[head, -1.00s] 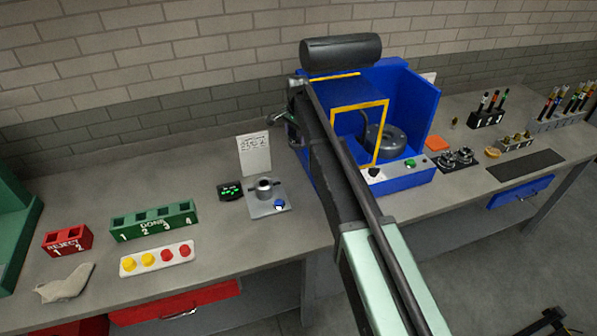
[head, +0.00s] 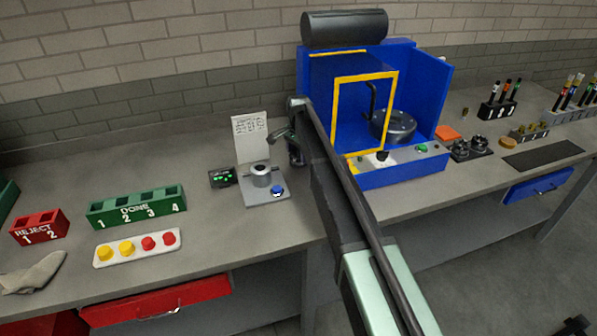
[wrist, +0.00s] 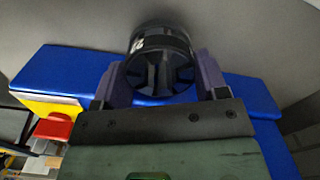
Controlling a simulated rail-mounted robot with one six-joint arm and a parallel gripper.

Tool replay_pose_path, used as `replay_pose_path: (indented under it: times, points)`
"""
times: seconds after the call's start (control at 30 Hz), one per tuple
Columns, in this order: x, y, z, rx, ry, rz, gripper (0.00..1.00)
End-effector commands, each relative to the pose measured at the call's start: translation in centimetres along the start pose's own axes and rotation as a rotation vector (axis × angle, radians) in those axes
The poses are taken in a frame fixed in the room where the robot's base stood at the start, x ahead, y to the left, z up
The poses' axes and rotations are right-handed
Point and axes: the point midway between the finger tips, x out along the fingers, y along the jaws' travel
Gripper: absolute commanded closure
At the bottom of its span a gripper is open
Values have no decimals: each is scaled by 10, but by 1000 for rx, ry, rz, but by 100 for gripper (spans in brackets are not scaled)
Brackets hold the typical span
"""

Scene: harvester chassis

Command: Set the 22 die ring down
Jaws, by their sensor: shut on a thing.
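The 22 die ring (wrist: 160,62) is a dark ring with ribs inside and a small pale marking on its rim, seen in the wrist view. My gripper (wrist: 158,80) is shut on it, with a purple finger on each side. In the head view my gripper (head: 281,138) is at the end of the arm, above the bench between the grey station and the blue machine. The ring cannot be made out there. Two dark ring-like parts sit on a dark holder (head: 472,148) right of the blue machine.
The blue machine (head: 400,180) with a yellow-framed door stands right of my arm. The grey station (head: 262,195) with a blue button is just left of my gripper. The green DONE rack (head: 136,208), red REJECT box (head: 38,228) and button strip (head: 137,248) stand left.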

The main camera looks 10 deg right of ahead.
Motion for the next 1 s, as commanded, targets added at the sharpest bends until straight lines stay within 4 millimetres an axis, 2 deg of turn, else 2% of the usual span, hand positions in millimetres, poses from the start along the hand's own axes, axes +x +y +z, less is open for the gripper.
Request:
replay_pose_path:
  times: [0.07,0.2,0.27,0.5,0.67,0.7,0.83,1.0]
  points:
    - [7,0,0,0,0,0,84]
    - [37,0,0,0,0,0,84]
    - [44,0,0,0,0,0,84]
    - [40,0,0,0,0,0,84]
    - [45,0,0,0,0,0,84]
    - [44,0,0,0,0,0,29]
    - [43,0,0,0,0,0,9]
    - [43,0,0,0,0,0,8]
